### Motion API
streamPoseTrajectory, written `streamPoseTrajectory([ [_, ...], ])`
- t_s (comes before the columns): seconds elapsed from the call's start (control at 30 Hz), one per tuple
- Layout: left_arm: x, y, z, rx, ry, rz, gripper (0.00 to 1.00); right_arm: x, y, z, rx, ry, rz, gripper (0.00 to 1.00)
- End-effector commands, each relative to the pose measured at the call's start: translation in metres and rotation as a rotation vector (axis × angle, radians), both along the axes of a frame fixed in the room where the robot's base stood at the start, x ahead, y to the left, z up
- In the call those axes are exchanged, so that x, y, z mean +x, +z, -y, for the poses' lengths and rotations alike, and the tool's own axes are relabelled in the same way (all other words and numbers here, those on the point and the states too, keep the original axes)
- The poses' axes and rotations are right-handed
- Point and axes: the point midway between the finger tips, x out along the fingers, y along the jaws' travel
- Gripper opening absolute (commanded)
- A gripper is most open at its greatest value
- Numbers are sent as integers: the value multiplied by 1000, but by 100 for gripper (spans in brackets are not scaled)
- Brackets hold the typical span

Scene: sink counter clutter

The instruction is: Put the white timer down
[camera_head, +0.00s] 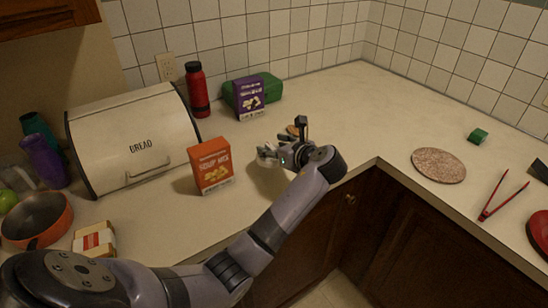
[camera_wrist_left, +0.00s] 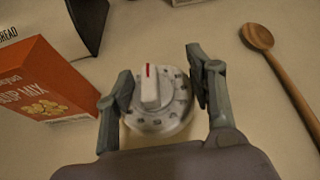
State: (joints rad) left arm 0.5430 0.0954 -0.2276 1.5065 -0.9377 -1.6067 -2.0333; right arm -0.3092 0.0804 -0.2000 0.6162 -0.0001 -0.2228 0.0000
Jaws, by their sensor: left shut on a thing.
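The white timer (camera_wrist_left: 160,105) is a round dial with a raised knob and a red mark. It sits between the two fingers of my left gripper (camera_wrist_left: 163,82) in the left wrist view, and the gripper is shut on it. In the head view the left gripper (camera_head: 284,150) is over the counter, right of the orange soup mix box, with the timer (camera_head: 267,158) partly hidden by the fingers. I cannot tell for sure whether the timer touches the counter. My right gripper is not in view.
The orange soup mix box (camera_head: 211,165) stands close on the left; the bread box (camera_head: 135,138) is beyond it. A wooden spoon (camera_wrist_left: 258,38) lies right of the gripper. A purple box (camera_head: 249,96) and red bottle (camera_head: 197,90) stand behind. The counter toward the back corner is clear.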

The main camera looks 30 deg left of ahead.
Motion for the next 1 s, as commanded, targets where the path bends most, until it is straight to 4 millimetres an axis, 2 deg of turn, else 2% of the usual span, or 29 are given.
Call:
streamPoseTrajectory([
  [0.27, 0, -38, 1, 0, -2, -3, 17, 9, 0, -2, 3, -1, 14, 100],
  [0.6, 0, -41, 0, 0, -1, -2, 17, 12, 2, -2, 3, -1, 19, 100],
  [0.63, 0, -42, 0, -1, -1, -3, 51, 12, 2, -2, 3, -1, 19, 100],
  [0.9, 0, -42, 0, 0, -1, -2, 69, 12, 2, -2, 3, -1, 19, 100],
  [1.0, 0, -42, 0, 0, -1, -2, 70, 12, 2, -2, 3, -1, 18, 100],
])
